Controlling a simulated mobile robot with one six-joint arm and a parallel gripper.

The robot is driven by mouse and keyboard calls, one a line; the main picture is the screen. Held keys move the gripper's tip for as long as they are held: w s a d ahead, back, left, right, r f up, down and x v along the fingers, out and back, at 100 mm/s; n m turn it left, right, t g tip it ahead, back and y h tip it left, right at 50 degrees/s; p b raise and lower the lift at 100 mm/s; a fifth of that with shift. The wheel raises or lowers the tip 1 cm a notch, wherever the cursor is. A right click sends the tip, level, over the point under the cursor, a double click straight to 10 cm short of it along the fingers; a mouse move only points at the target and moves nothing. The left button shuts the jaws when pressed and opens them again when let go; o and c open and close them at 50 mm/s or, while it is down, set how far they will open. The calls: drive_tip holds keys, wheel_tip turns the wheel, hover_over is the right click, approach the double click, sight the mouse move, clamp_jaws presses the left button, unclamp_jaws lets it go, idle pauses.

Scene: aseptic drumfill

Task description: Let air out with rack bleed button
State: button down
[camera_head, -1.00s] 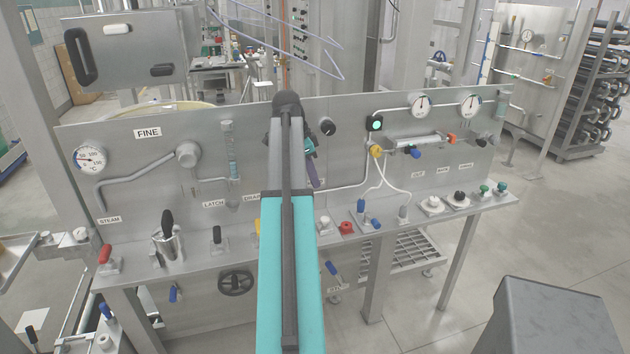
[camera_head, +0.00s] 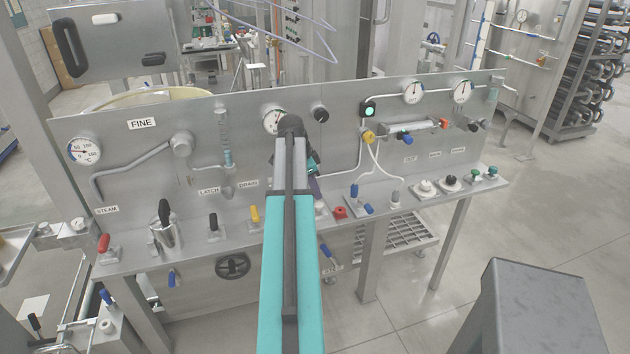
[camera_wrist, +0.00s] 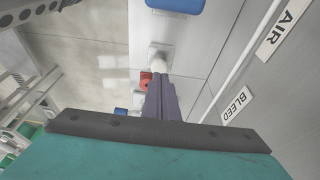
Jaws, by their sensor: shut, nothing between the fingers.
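My gripper (camera_head: 317,190) is shut and empty, its dark purple fingers together and pointing down towards the ledge of the grey panel. In the wrist view the fingers (camera_wrist: 164,100) end close to a white button (camera_wrist: 161,62) on a small plate. I cannot tell whether they touch it. A BLEED label (camera_wrist: 238,103) is on the panel beside the fingers, and an AIR label (camera_wrist: 284,27) is further up. A red button (camera_head: 340,212) sits just right of the gripper in the head view. My arm hides part of the ledge there.
Blue handles (camera_head: 367,208) stand right of the red button. A lit green indicator (camera_head: 369,111) and two gauges (camera_head: 413,91) are on the panel at right. Open floor lies beyond the ledge's right end.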

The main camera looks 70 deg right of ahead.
sight(317, 205)
drive_tip(key=shift+f, duration=1)
drive_tip(key=shift+f+b, duration=0.4)
drive_tip(key=shift+f, duration=0.45)
drive_tip(key=shift+s+a+f, duration=0.1)
drive_tip(key=shift+a+f, duration=0.1)
idle(1.2)
drive_tip(key=shift+r, duration=0.1)
drive_tip(key=shift+w+d+r+p, duration=0.1)
drive_tip(key=shift+r+p, duration=0.55)
drive_tip(key=shift+r, duration=0.5)
drive_tip(key=shift+w+d+r+p, duration=0.1)
drive_tip(key=shift+r+p, duration=0.5)
drive_tip(key=shift+r, duration=0.55)
drive_tip(key=shift+w+a+r+b, duration=0.1)
drive_tip(key=shift+r+b, duration=0.4)
drive_tip(key=shift+r, duration=0.1)
drive_tip(key=b+v, duration=0.2)
drive_tip(key=v, duration=0.6)
drive_tip(key=shift+r, duration=0.2)
